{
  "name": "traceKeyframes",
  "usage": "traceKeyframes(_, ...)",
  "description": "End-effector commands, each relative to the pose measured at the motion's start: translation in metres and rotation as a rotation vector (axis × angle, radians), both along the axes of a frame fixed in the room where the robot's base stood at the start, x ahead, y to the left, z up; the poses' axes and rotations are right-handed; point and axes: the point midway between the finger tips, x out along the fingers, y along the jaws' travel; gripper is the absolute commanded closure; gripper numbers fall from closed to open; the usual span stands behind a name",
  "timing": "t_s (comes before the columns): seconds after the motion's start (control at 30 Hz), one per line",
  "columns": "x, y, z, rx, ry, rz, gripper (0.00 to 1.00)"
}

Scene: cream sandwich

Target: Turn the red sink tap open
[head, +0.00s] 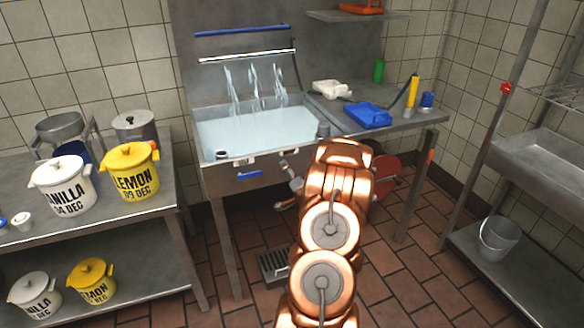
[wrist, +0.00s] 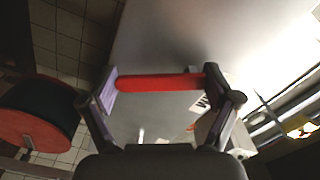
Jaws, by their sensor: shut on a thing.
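The red tap handle (wrist: 160,83) is a long red bar in the wrist view, lying crosswise between the two fingertips of my gripper (wrist: 162,80). The fingers are shut on its two ends. In the head view I cannot make out the red handle; my copper arm covers part of the sink's front. The sink (head: 208,150) holds pale water, and several streams of water (head: 255,80) fall into it from the bar at the back. A blue handle (head: 249,174) shows under the sink's front edge.
A table with lidded pots, including a yellow lemon pot (head: 132,170), stands at left. A blue tray (head: 368,116) lies on the counter right of the sink. A red round object (head: 386,172) is behind my arm. A metal rack with a bucket (head: 498,238) stands right.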

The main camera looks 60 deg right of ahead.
Motion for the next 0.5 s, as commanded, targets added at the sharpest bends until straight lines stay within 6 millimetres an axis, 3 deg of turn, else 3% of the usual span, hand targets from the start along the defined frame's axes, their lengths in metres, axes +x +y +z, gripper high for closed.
traceKeyframes(0.5, 0.0066, 0.0088, -0.003, 0.329, -0.224, -0.003, 0.74)
